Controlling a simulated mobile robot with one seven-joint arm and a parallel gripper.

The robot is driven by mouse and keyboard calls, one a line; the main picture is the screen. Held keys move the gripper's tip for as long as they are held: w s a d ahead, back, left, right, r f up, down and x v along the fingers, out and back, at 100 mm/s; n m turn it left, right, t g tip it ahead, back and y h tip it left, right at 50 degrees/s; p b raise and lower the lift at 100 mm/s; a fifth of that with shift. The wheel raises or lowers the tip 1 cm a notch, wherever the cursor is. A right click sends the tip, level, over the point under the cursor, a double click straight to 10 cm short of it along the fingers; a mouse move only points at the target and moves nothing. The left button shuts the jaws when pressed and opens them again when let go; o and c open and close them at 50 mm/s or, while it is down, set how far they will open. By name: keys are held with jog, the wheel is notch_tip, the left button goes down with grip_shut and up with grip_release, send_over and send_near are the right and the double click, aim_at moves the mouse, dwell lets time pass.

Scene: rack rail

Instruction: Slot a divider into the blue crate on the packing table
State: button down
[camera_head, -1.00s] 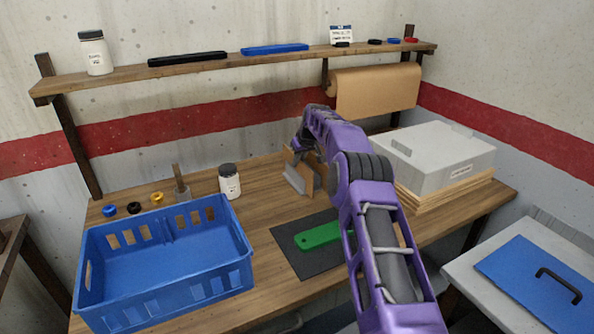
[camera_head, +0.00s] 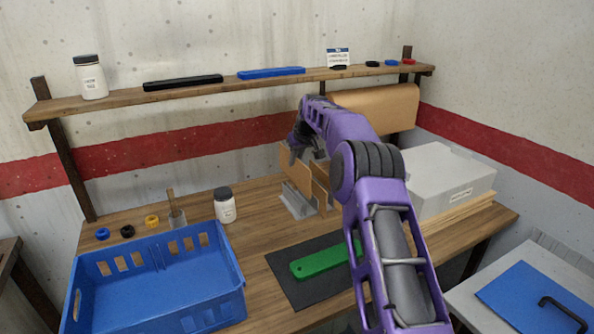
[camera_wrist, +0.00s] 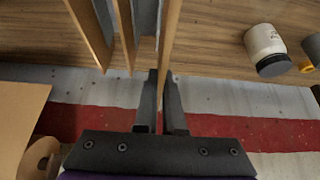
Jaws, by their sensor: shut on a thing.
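The blue crate (camera_head: 207,308) stands at the front left of the packing table, with slotted walls and no divider seen inside. A grey rack (camera_head: 297,204) holds thin brown dividers (camera_head: 320,193) upright near the table's back. My gripper (camera_wrist: 161,92) is shut on one brown divider (camera_wrist: 169,42). In the head view the held divider (camera_head: 295,167) stands upright, higher than the others, above the rack. Its lower edge is near the rack; I cannot tell whether it is fully clear. My gripper's fingers are mostly hidden by my arm in the head view.
A white jar (camera_head: 225,206) and a small grey stand with an upright peg (camera_head: 175,212) are between rack and crate. A green bar (camera_head: 323,260) lies on a dark mat (camera_head: 285,284). A grey box (camera_head: 450,185) is at right. A shelf (camera_head: 120,92) runs behind.

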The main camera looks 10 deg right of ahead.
jog(key=shift+r, duration=0.4)
jog(key=shift+r, duration=0.5)
jog(key=shift+s+a+r, duration=0.1)
jog(key=shift+a, duration=0.05)
